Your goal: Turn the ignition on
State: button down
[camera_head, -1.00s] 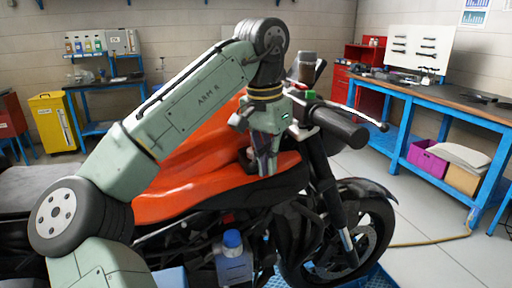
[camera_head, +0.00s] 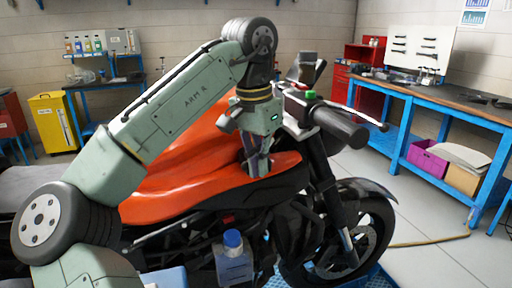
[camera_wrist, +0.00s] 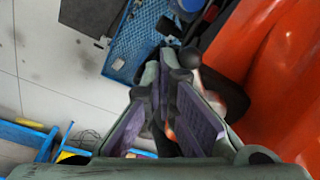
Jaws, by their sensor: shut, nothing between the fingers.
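The motorcycle has an orange body (camera_head: 185,165) and a dark front wheel (camera_head: 365,225). Its right-hand grip (camera_head: 345,128) points toward the camera, and a small green part (camera_head: 311,95) sits on the handlebar. I cannot make out an ignition switch or key in either view. My gripper (camera_head: 258,172) points down beside the orange body, behind the handlebar. In the wrist view my gripper (camera_wrist: 166,62) is shut and empty, with its purple-lined fingers converging. The orange body (camera_wrist: 275,70) fills the right side there. I cannot tell whether the fingertips touch the motorcycle.
A blue workbench (camera_head: 405,130) stands on the right, with a purple bin (camera_head: 428,165) below. A red cabinet (camera_head: 367,90) and a yellow cabinet (camera_head: 54,122) stand farther back. A blue-capped bottle (camera_head: 234,262) is in front of the motorcycle. The floor at right is mostly clear.

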jog(key=shift+a, duration=0.2)
jog(key=shift+s+a, duration=0.1)
jog(key=shift+a, duration=0.55)
dwell(0.3)
jog(key=shift+a, duration=0.65)
jog(key=shift+w+a, duration=0.25)
jog(key=shift+a, duration=0.25)
jog(key=shift+r, duration=0.15)
